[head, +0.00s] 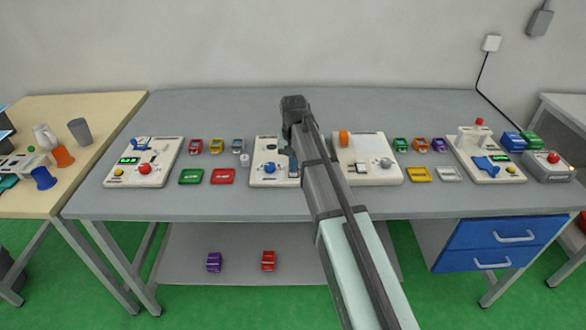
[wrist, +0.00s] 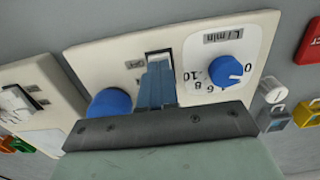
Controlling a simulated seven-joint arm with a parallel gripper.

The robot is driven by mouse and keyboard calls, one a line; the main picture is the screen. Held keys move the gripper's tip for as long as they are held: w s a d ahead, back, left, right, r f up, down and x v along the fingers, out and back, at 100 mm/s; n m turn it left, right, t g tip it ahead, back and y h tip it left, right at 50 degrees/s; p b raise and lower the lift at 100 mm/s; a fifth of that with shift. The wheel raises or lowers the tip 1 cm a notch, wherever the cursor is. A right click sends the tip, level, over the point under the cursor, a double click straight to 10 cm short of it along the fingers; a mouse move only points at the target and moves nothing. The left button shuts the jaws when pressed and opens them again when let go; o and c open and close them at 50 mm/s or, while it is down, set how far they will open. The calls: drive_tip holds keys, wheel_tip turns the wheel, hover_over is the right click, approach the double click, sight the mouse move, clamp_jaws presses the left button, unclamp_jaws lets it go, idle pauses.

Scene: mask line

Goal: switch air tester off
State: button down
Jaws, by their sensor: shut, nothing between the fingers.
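The air tester, a cream panel (head: 260,180), stands mid-table in the head view, partly hidden by my arm. In the wrist view, the panel (wrist: 120,60) carries a blue dial knob (wrist: 225,70) with an L/min scale, to the right of my fingers. A dark-framed switch (wrist: 158,54) sits at its upper middle, mostly covered by my fingertips. A round blue part (wrist: 108,102) is at the left, cut off by my gripper. My gripper (wrist: 157,68) is shut and empty, its blue-grey fingers over the switch. I cannot tell whether they touch it, or the switch's position.
Other cream panels stand left (head: 143,162), just right (head: 368,165) and far right (head: 485,150). Small coloured blocks and red (head: 223,176) and green trays lie between them. A small white cylinder (wrist: 272,90) is near the tester's edge. The table's front strip is clear.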

wheel_tip(320, 180, up, 7)
drive_tip(key=shift+f, duration=0.15)
idle(0.8)
